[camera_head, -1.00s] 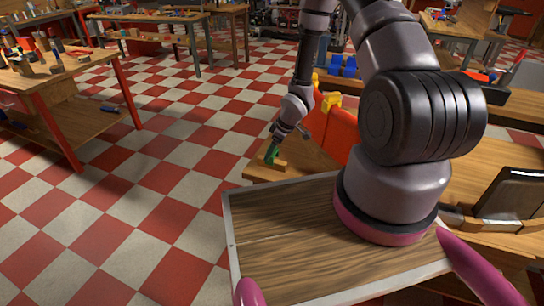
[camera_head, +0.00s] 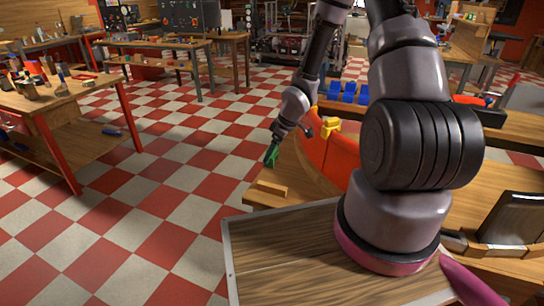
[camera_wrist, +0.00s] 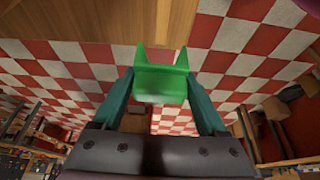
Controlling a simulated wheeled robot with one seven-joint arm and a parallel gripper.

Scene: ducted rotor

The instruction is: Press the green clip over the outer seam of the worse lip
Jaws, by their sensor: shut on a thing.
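My gripper (camera_head: 271,156) is shut on the green clip (camera_wrist: 160,84). In the wrist view the clip sits between the two teal fingers, with two pointed prongs sticking out past them. In the head view the clip (camera_head: 273,160) is small and is held above a wooden block (camera_head: 272,188) on the bench. A curved orange-red wall (camera_head: 340,155), seemingly part of the duct, stands to the right of my gripper, apart from it. My arm hides part of this wall.
Yellow pieces (camera_head: 328,127) sit at the orange wall, and blue bins (camera_head: 348,92) stand behind it. The bench top (camera_head: 300,180) around the block looks bare. A dark panel (camera_head: 512,225) stands at the right. Another workbench (camera_head: 60,100) is at the left, beyond open checkered floor.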

